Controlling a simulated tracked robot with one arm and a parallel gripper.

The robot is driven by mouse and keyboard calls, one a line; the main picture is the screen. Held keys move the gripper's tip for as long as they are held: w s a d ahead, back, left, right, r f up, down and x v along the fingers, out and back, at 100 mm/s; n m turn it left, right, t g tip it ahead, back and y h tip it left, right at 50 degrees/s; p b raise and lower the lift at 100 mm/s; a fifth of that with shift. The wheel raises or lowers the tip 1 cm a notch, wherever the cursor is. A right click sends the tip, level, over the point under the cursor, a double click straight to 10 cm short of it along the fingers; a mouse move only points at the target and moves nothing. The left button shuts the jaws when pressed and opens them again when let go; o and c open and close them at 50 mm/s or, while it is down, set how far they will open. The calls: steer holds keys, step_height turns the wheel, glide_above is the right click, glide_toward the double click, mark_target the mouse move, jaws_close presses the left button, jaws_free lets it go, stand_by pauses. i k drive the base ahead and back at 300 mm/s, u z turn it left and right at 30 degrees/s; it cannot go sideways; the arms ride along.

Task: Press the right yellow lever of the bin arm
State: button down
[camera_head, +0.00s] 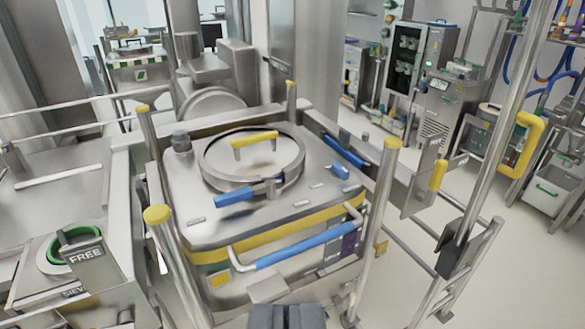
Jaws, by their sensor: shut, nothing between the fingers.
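My gripper (286,315) shows as two dark fingers at the bottom edge, side by side and shut with nothing between them. A steel bin (215,238) stands ahead of it, with a round lid and blue handles. A steel arm with a short upright yellow lever (438,175) is to the right of the bin. The gripper is well to the lower left of this lever and apart from it. A larger yellow bent handle (524,145) is on a tall pole farther right. I cannot tell for certain which yellow part is the right lever.
Yellow-capped posts (157,215) surround the bin, one (391,144) between it and the lever. A blue bar handle (305,246) crosses the bin's front. A steel unit with a "FREE" sign (86,256) is at left. Pale floor (415,255) shows at right between rails.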

mark_target(427, 199)
steer(key=z, duration=0.25)
steer(key=i, duration=1.2)
steer(key=u, duration=0.4)
